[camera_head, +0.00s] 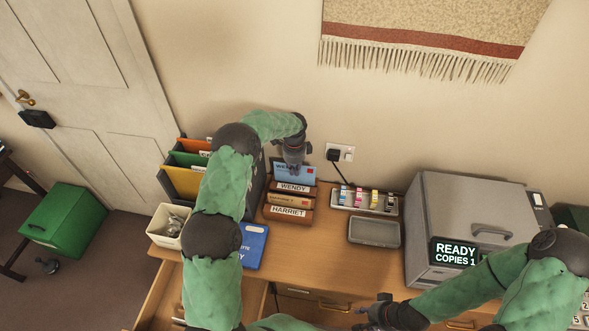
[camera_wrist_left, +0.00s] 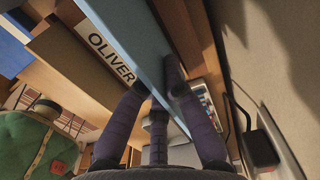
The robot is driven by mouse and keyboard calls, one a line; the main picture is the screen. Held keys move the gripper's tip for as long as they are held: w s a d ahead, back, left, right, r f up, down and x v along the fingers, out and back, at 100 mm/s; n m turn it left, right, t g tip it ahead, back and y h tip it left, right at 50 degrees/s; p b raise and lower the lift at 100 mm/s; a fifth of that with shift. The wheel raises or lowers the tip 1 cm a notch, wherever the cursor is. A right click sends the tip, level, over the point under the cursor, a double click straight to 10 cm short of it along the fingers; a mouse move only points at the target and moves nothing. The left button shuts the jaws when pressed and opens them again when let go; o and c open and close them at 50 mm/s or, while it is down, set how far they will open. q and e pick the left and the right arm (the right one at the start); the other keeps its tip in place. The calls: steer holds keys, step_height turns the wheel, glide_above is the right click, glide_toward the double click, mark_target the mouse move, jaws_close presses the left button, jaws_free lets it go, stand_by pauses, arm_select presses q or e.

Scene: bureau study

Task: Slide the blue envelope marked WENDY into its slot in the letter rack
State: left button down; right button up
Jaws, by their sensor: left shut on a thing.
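The wooden letter rack (camera_head: 288,216) stands on the desk with its name panels stepped front to back. In the left wrist view the envelope (camera_wrist_left: 142,42) runs beside a panel labelled OLIVER (camera_wrist_left: 110,58). My right gripper (camera_head: 382,311) is low at the front, its fingers unclear.
A sorter of coloured folders (camera_head: 182,182), a pale bin (camera_head: 166,226) and a blue booklet (camera_head: 253,247) lie left of the rack. An ink tray (camera_head: 364,202), a grey dish (camera_head: 374,233) and a printer (camera_head: 470,215) are to its right. The wall is close behind.

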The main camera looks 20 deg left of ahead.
mark_target(295, 177)
arm_select(q)
steer(key=shift+f+b, duration=0.85)
steer(key=shift+f, duration=0.65)
steer(key=shift+f+b, duration=0.6)
steer(key=shift+f, duration=0.3)
steer(key=c, duration=1.3)
jaws_free()
step_height(295, 177, up, 12)
